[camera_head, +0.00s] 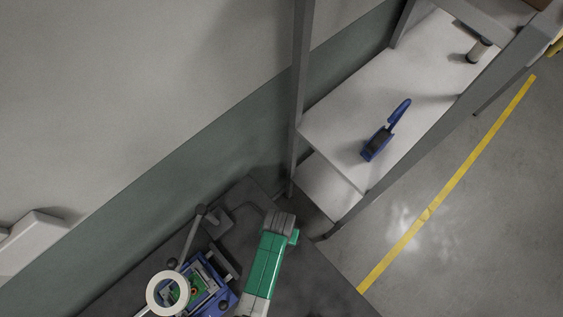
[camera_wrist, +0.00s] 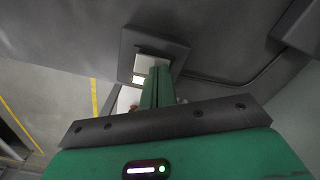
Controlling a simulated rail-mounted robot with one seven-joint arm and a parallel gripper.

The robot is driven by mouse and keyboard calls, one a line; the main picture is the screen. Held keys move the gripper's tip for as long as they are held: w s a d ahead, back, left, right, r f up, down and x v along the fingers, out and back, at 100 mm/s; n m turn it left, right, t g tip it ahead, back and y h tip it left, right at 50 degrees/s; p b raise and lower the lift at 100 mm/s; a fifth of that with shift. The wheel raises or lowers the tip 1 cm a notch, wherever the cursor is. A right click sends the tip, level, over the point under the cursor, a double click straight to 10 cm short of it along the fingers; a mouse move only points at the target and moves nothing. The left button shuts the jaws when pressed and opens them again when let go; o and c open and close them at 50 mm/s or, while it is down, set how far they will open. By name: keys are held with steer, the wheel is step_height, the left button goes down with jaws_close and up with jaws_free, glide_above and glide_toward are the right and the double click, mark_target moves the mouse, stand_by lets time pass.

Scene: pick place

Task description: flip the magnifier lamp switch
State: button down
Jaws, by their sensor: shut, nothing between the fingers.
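The magnifier lamp shows in the head view as a white ring head (camera_head: 153,285) at the lower left, on a thin grey arm that slopes up to a dark joint. I cannot make out its switch. My gripper (camera_wrist: 154,73) shows in the wrist view as a green housing with a dark crossbar and green fingers with pale ends. It is shut and empty. In the head view, a green and grey part of my arm is to the right of the lamp. The lamp is not clearly visible in the wrist view.
A blue fixture (camera_head: 222,300) with a green board sits under and beside the ring on the dark table (camera_head: 325,285). A pale shelf (camera_head: 335,125) at the upper right holds a blue handled tool (camera_head: 376,143) and a small cylinder (camera_head: 478,50). A wall runs behind.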

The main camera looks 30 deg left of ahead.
step_height(320, 180, up, 6)
steer(key=p, duration=0.6)
steer(key=shift+r, duration=0.25)
